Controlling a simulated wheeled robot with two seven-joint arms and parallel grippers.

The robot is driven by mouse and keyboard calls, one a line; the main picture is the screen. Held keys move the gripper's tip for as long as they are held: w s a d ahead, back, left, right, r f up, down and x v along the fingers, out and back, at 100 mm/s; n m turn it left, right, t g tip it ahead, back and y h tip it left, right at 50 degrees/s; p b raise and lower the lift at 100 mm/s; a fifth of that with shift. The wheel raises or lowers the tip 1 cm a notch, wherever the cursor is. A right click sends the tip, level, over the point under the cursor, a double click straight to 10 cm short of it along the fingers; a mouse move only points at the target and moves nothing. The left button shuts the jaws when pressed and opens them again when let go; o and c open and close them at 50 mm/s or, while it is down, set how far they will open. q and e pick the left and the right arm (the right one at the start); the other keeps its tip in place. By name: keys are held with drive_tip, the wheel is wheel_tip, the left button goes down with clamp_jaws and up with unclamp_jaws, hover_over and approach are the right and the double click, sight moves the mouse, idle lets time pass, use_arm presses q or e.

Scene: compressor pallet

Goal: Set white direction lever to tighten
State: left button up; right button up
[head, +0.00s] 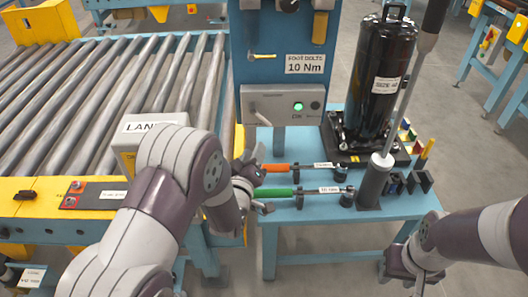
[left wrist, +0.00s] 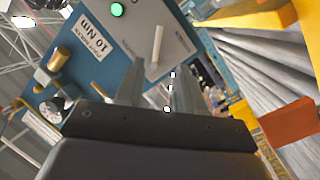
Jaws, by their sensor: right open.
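The white direction lever (head: 262,114) sticks out of a grey control box (head: 283,104) with a lit green button, on the blue post. In the head view it slants up to the left. The lever also shows in the left wrist view (left wrist: 157,45), beyond the fingertips. My left gripper (head: 262,180) is below and in front of the box, apart from the lever. In the left wrist view its fingers (left wrist: 157,85) are spread with nothing between them. My right gripper (head: 408,272) is open and empty at the lower right, far from the lever.
A blue bench (head: 318,232) below the box holds orange-handled (head: 276,168) and green-handled (head: 273,193) drivers close to my left gripper. A black compressor (head: 378,75) stands behind them. A roller conveyor (head: 110,85) fills the left. Open floor lies at the right.

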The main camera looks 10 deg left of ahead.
sight(265, 122)
use_arm(q)
drive_tip(key=w+b, duration=0.2)
drive_tip(key=w, duration=0.9)
drive_tip(key=shift+w+a, duration=0.15)
drive_tip(key=shift+w, duration=0.6)
clamp_jaws()
